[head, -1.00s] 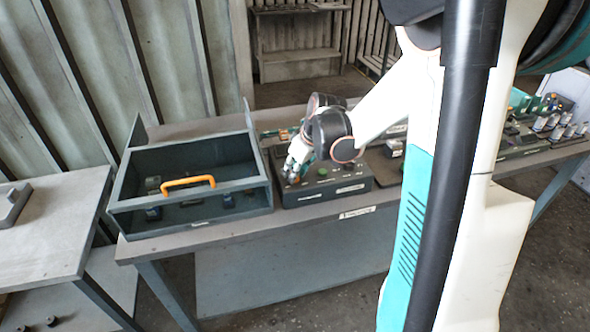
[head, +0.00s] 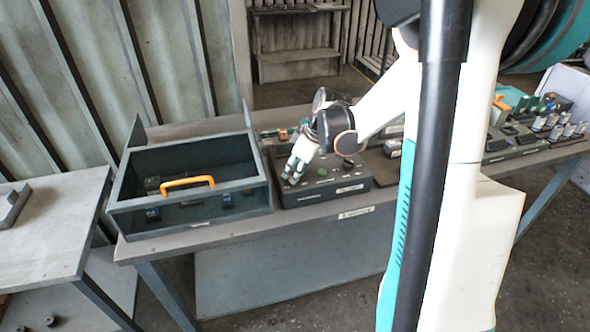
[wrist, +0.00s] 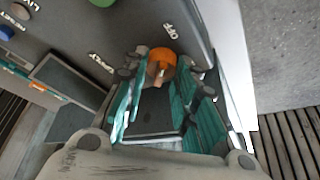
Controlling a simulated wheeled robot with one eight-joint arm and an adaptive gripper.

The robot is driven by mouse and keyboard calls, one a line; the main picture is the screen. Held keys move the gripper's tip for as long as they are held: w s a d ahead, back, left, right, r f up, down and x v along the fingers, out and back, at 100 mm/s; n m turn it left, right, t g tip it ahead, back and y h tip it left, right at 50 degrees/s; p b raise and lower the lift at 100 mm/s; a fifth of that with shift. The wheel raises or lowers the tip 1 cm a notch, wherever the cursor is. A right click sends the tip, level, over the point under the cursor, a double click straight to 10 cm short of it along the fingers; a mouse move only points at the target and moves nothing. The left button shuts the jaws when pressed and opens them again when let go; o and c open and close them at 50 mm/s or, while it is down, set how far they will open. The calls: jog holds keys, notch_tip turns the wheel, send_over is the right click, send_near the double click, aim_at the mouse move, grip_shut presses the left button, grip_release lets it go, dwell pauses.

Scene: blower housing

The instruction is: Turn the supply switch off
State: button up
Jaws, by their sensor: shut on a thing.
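The control box (head: 330,187) is a dark panel on the bench, with a green button on top. In the wrist view, an orange round knob (wrist: 163,58) with a pale pointer stands on the panel beside an OFF label (wrist: 172,31). I take this knob to be the supply switch. My gripper (wrist: 164,68) has its teal fingers on both sides of the knob and is shut on it. In the head view, my gripper (head: 292,172) is at the panel's left end and hides the knob. The pointer's exact setting is hard to tell.
An open grey bin (head: 190,220) with an orange handle (head: 187,182) stands close to the left of the panel. Other equipment (head: 540,125) stands at the bench's right end. A separate table (head: 55,235) is at far left.

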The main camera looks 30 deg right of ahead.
jog(key=o, duration=1)
jog(key=v, duration=1.2)
